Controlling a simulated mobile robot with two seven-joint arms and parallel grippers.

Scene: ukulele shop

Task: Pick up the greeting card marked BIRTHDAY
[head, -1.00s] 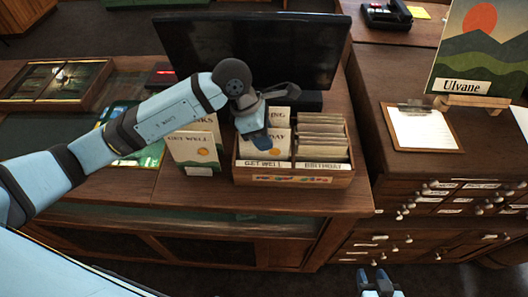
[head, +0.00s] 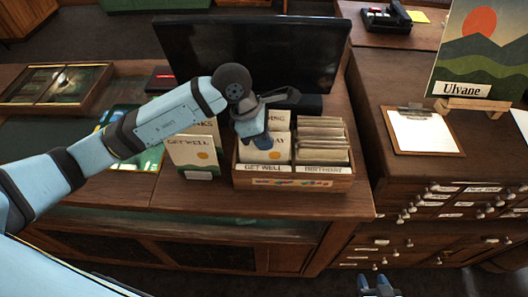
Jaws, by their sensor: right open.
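A wooden card box (head: 295,182) stands on the counter, with one section labelled GET WELL and one labelled BIRTHDAY. In the GET WELL section, a cream card (head: 279,152) shows the letters "AY" and an orange sun. The rest of its wording is hidden behind my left gripper (head: 262,143). That gripper points down at the card's upper left, and I cannot tell whether it touches the card or how its jaws stand. Several cards (head: 321,152) fill the BIRTHDAY section. My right gripper (head: 376,287) is open and empty at the bottom edge.
A GET WELL card (head: 194,157) stands left of the box, with another card behind it. A dark monitor (head: 270,52) is behind. A clipboard (head: 425,132) and an Ulvane picture (head: 482,50) are on the cabinet at right. The counter's front strip is clear.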

